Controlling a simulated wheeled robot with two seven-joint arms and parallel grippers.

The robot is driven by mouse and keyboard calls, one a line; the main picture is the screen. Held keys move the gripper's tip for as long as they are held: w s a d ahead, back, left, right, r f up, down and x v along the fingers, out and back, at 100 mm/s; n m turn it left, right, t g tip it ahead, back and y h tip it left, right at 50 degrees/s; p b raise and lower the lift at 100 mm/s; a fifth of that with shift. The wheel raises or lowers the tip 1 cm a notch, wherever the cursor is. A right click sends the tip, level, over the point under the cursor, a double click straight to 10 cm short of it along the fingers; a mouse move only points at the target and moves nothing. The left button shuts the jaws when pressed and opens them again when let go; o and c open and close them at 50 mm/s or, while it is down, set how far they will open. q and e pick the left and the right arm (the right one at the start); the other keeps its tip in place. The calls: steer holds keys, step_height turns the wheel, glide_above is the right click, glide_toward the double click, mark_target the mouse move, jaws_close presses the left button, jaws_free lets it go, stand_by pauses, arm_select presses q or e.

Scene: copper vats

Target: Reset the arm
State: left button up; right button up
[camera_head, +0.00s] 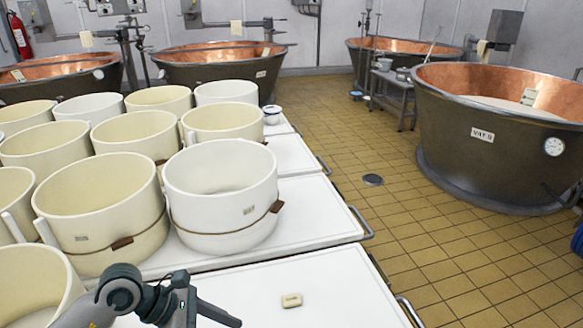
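My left arm comes in at the bottom left, and my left gripper (208,312) is over the near white tabletop (345,290), cut off by the bottom edge. One dark finger points to the right; whether the gripper is open or shut does not show. Nothing is visibly held in it. A small cream block (291,300) lies on the tabletop to the right of the gripper, apart from it. My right gripper is not in view.
Several cream cheese moulds crowd the white tables; a white mould with a strap (222,197) stands nearest behind the gripper. Another mould (35,285) is beside my arm. Copper vats (480,140) stand along the back and right.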

arm_select(q)
steer(key=s+d+r+n+h, duration=0.2)
steer(key=d+r+h, duration=0.3)
steer(key=d+r, duration=0.15)
steer(key=w+r+n+t+h, duration=0.3)
steer(key=r+n+t+h, duration=0.3)
steer(key=r+n+t, duration=0.6)
steer(key=w+a+n+t+y, duration=0.4)
steer(key=a+n+t+y, duration=0.5)
steer(key=n, duration=0.5)
steer(key=s+a+f+n+g+y, duration=0.1)
steer(key=a+f+n+g+y, duration=0.4)
steer(key=f+n, duration=0.35)
steer(key=s+a+f+n+g+y, duration=0.2)
steer(key=a+f+n+y, duration=0.45)
steer(key=f, duration=0.35)
steer(key=s+d+f+n+g, duration=0.25)
steer(key=s+f+g, duration=0.35)
steer(key=s+f, duration=0.4)
steer(key=s+d+f+n+g, duration=0.25)
steer(key=s+f+g, duration=0.25)
steer(key=s+f, duration=0.5)
step_height(320, 180, down, 31)
steer(key=d+t+h, duration=0.1)
steer(key=d+h, duration=0.1)
steer(key=shift+d, duration=0.4)
